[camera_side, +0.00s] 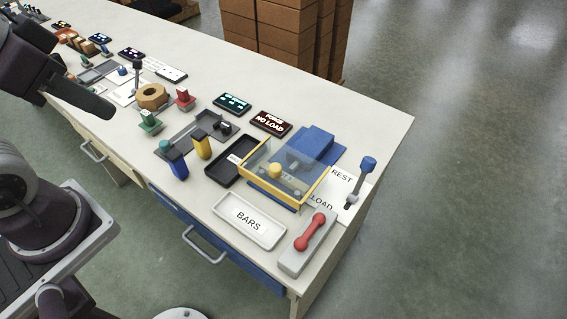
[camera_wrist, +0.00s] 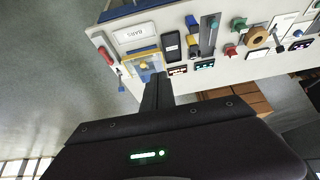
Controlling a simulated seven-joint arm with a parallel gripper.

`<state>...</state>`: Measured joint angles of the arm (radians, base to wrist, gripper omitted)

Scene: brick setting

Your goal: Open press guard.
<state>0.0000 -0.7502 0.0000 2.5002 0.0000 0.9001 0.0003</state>
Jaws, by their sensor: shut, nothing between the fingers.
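The press guard (camera_side: 287,182) is a clear panel with yellow edging over the blue press (camera_side: 318,140) at the right end of the bench. It appears lowered over the press, with a round yellow knob (camera_side: 274,170) showing at its front. In the wrist view the guard's yellow edge (camera_wrist: 146,50) and the blue press show small, beyond the fingers. My gripper (camera_wrist: 157,78) is shut and empty, its fingers together. In the side view my dark hand is at the upper left, high and well apart from the guard.
A white BARS tray (camera_side: 249,221) and a red-handled grey block (camera_side: 310,238) stand in front of the press. A blue-topped lever (camera_side: 361,180) stands right of it, by the REST/LOAD card. A dark NO LOAD display (camera_side: 270,123) and black tray (camera_side: 234,168) are left.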

